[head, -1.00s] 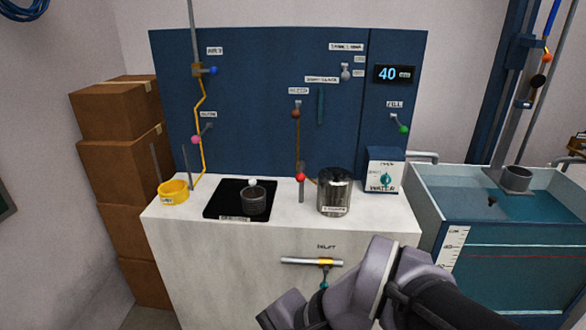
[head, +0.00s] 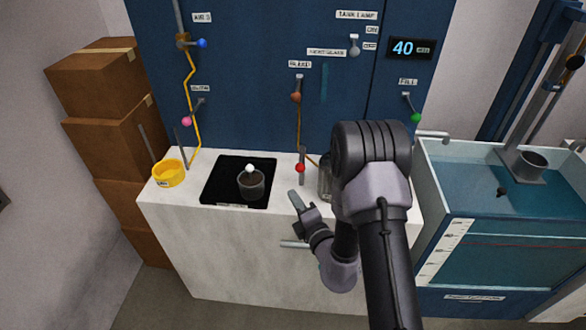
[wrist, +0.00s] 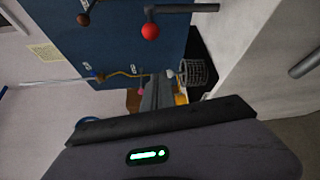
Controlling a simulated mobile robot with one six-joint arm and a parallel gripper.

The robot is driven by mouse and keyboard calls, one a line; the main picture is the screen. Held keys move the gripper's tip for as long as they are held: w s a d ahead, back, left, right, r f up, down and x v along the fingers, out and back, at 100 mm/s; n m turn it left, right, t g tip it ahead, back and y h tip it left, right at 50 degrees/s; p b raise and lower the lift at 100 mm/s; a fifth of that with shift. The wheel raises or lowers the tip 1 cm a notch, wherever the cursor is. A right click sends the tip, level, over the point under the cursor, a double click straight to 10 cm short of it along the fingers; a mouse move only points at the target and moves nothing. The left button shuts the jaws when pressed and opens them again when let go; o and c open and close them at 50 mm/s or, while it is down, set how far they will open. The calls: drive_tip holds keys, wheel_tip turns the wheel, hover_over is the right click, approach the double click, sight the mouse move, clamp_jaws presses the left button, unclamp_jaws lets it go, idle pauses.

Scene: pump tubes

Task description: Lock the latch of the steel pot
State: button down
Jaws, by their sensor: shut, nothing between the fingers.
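A shiny steel pot (head: 324,180) stands on the white counter, and my arm hides most of it in the head view. I cannot make out a latch on either pot. My gripper (head: 294,197) is shut and empty, over the counter's front edge, between the two pots. Its fingers show in the wrist view (wrist: 155,92), pointing toward the mat area.
A red-knobbed lever (head: 300,168) stands close behind my gripper; its red ball shows in the wrist view (wrist: 150,31). A yellow ring-shaped container (head: 168,174) is at the counter's left. A water tank (head: 480,225) stands to the right. A blue panel (head: 250,70) with valves rises behind.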

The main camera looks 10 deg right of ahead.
sight(301, 159)
drive_tip(key=w+d+b, duration=0.1)
drive_tip(key=w+b, duration=0.1)
drive_tip(key=w, duration=0.7)
drive_tip(key=shift+w+d, duration=0.15)
drive_tip(key=shift+d, duration=0.2)
drive_tip(key=shift+r, duration=0.1)
